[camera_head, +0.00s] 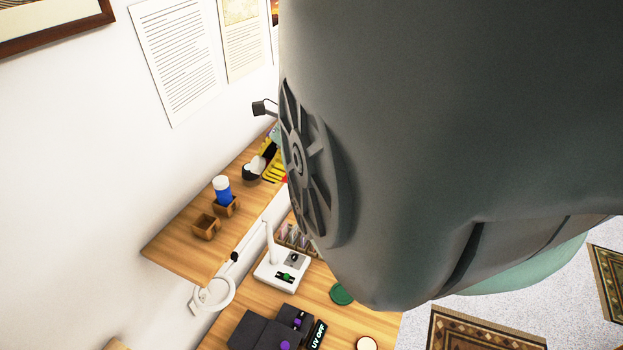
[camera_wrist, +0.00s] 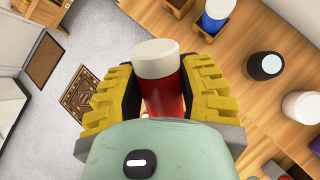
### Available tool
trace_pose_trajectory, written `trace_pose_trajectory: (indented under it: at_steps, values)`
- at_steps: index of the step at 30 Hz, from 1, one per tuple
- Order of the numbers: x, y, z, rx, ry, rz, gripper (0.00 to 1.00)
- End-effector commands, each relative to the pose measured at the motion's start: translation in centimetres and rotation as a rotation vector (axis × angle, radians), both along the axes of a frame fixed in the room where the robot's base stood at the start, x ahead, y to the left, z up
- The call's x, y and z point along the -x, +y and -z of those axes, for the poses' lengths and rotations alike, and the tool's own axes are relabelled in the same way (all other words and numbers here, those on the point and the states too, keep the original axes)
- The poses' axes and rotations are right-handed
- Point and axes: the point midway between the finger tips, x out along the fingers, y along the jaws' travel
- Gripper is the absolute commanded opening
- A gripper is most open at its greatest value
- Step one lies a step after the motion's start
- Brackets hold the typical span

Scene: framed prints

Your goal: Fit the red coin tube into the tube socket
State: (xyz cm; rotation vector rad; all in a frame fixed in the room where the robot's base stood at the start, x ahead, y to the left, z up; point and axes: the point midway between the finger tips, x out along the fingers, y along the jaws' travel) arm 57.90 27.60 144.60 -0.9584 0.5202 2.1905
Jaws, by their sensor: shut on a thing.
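The red coin tube (camera_wrist: 165,98), with a white cap, is held between the yellow ribbed fingers of my gripper (camera_wrist: 160,82) in the wrist view. Its lower end is hidden by the gripper body. In the head view my arm covers most of the gripper; yellow fingers (camera_head: 273,172) and a speck of red show beside it, over the shelf. An open, empty wooden socket (camera_head: 205,227) sits on the wooden shelf. Beside it, a second wooden socket (camera_head: 229,209) holds a blue tube with a white cap (camera_head: 222,189). The blue tube (camera_wrist: 214,17) also shows in the wrist view.
A dark round container with a white top (camera_head: 252,172) stands on the shelf (camera_head: 175,245) near the gripper. Below are a white lamp (camera_head: 282,272), a green disc (camera_head: 342,294) and a dark UV box (camera_head: 270,332). The wall with prints is at left.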

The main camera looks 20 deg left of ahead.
Motion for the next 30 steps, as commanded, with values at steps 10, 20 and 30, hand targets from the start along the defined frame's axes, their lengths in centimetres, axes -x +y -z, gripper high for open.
trace_pose_trajectory:
  at_steps: [10,20,30]
  values:
    - [0.7,1.1,0.1,-0.083,0.061,0.132,0.0]
    - [2.3,3.4,-0.4,-0.263,0.155,0.365,0.0]
    - [4.1,6.6,-0.9,-0.527,0.215,0.654,0.0]
